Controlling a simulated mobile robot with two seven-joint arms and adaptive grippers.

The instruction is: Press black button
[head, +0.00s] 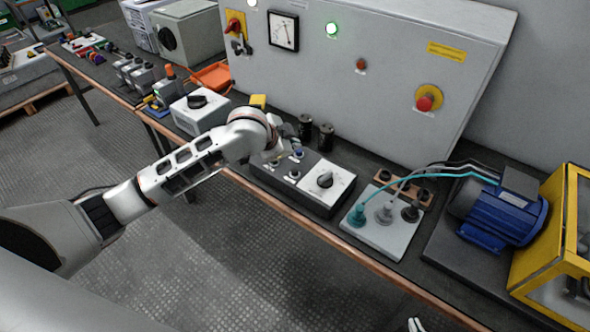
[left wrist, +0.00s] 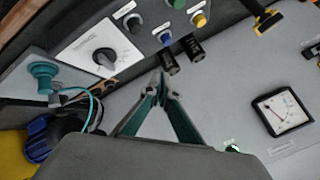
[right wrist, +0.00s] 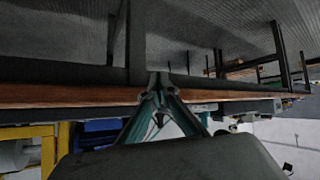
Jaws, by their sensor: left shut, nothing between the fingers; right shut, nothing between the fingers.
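The black button (left wrist: 133,22) is on a dark control box (head: 318,206) beside a white panel with a black rotary knob (left wrist: 104,57). In the head view it seems to be the button (head: 294,174) nearest the knob at the front. A blue button (left wrist: 165,38), a yellow button (left wrist: 200,20) and a green button (left wrist: 178,3) are on the same box. My left gripper (head: 290,141) is shut and empty, over the back of the box and apart from the black button; its fingertips (left wrist: 158,77) meet. My right gripper (right wrist: 160,84) is shut and empty, low at the bench's front edge.
A grey cabinet (head: 380,65) with a gauge and red emergency button stands behind. Two black cylinders (head: 326,137) stand between box and cabinet. Right are a plate with cable plugs (head: 383,232) and a blue motor (head: 502,214). A white knob box (head: 200,108) stands left.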

